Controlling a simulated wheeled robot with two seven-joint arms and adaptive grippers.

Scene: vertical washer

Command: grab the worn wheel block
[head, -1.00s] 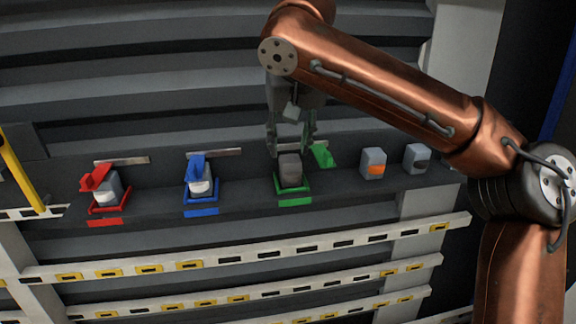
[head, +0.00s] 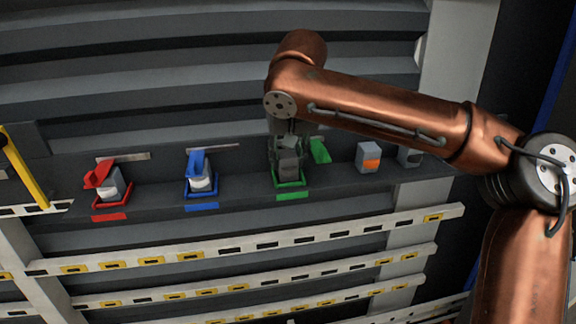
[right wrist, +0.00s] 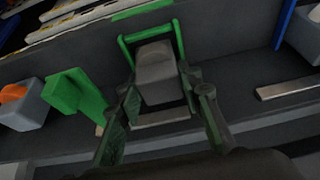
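A grey block (head: 289,166), which looks like the worn wheel block, sits in the green holder (head: 291,194) on the dark shelf. The holder's green flap (head: 320,151) stands open to the right. My right gripper (head: 288,152) is above and around this block. In the right wrist view, the gripper's fingers (right wrist: 163,102) stand open on either side of the block (right wrist: 157,72), with a small gap visible at the left. Contact on the right side is hard to tell. My left gripper is not in view.
A red holder (head: 110,204) and a blue holder (head: 201,195), each with a pale block, stand to the left. A grey block with an orange patch (head: 368,157) and another grey block (head: 409,156) stand to the right. Slotted rails (head: 250,243) run below the shelf.

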